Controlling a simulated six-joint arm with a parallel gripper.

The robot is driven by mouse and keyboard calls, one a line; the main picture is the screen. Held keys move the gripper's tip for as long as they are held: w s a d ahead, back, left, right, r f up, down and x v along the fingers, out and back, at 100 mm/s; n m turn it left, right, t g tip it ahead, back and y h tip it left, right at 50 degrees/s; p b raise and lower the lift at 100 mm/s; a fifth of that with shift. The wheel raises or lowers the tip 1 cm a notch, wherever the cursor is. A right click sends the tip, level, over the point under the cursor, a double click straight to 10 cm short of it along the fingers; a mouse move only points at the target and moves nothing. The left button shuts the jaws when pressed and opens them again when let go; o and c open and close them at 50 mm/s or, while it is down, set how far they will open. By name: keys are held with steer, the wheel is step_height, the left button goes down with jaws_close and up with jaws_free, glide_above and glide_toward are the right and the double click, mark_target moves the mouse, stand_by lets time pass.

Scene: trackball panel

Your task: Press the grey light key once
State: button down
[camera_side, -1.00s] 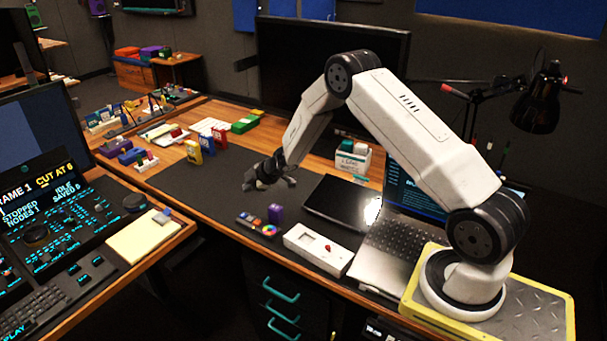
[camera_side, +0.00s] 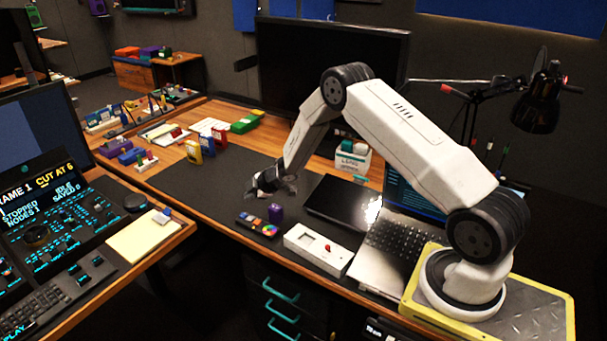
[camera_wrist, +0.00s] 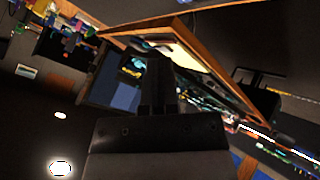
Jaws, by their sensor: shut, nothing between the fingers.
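A small dark panel (camera_side: 257,226) with coloured spots lies near the front edge of the desk. I cannot make out a grey light key on it at this size. The console (camera_side: 75,215) on the left desk has a screen, a dark ball and many teal-lit keys; no grey light key can be told apart there either. My gripper (camera_side: 288,190) is shut and empty, above the dark mat, behind the small panel and apart from it. In the wrist view my gripper's dark fingers (camera_wrist: 160,85) point toward the left desk.
The dark mat (camera_side: 215,195) is clear to the left.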

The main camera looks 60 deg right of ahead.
mark_target(245, 217)
steer(key=shift+f, duration=2.9)
steer(key=shift+f, duration=0.85)
stand_by(0.8)
steer(key=shift+r, duration=0.85)
stand_by(0.4)
steer(key=shift+r, duration=2.5)
